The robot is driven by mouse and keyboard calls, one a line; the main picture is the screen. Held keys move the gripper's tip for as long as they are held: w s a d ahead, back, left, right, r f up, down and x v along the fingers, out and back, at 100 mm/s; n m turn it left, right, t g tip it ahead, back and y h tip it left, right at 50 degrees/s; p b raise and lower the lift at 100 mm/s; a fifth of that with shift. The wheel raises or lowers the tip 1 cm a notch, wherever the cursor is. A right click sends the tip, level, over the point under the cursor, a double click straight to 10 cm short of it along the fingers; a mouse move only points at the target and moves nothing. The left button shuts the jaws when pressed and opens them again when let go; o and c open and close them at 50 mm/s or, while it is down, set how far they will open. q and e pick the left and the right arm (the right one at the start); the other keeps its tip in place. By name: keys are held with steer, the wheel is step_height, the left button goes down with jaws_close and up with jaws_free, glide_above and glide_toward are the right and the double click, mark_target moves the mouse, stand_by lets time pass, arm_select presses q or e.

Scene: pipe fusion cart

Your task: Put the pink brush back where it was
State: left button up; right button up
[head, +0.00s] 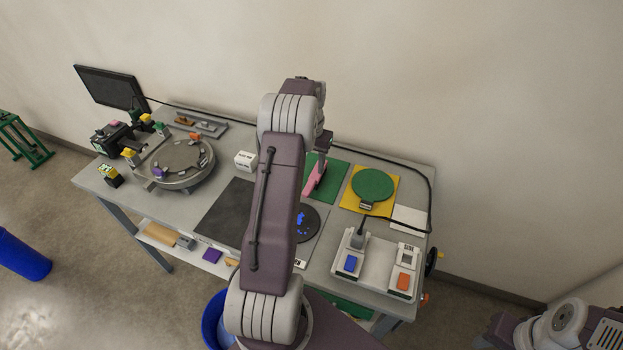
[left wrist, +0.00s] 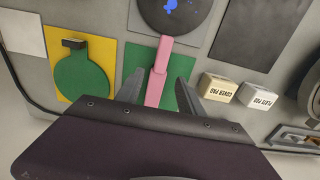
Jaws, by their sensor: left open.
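The pink brush (head: 314,180) lies on the green mat (head: 335,178) near the back of the bench. In the left wrist view the brush (left wrist: 160,60) shows with its wider end reaching past the edge of the green mat (left wrist: 183,66) toward the dark round disc. My left gripper (left wrist: 160,80) is open, with one finger on each side of the brush's handle. I cannot tell whether either finger touches it. In the head view my left arm hides part of the bench and most of the gripper. My right gripper is out of view.
A yellow mat (head: 351,203) with a green disc (head: 373,185) lies right of the brush. A dark disc (head: 307,221) lies in front. A switch panel (head: 377,272) sits at the right front, and a round fixture (head: 176,163) at the left.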

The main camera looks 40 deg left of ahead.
arm_select(q)
steer(key=s+d+r+m, duration=0.1)
steer(key=s+d+r, duration=0.15)
steer(key=d, duration=0.85)
steer(key=s+d, duration=0.4)
steer(key=s, duration=0.1)
steer(key=s+d+f+m, duration=0.1)
steer(key=s+d, duration=0.4)
steer(key=s+d+m+t, duration=0.1)
steer(key=s+d, duration=0.3)
steer(key=s, duration=0.1)
steer(key=shift+d+f, duration=0.3)
steer(key=shift+f, duration=0.1)
steer(key=shift+s, duration=0.2)
steer(key=shift+w+f, duration=0.1)
steer(key=shift+w, duration=0.05)
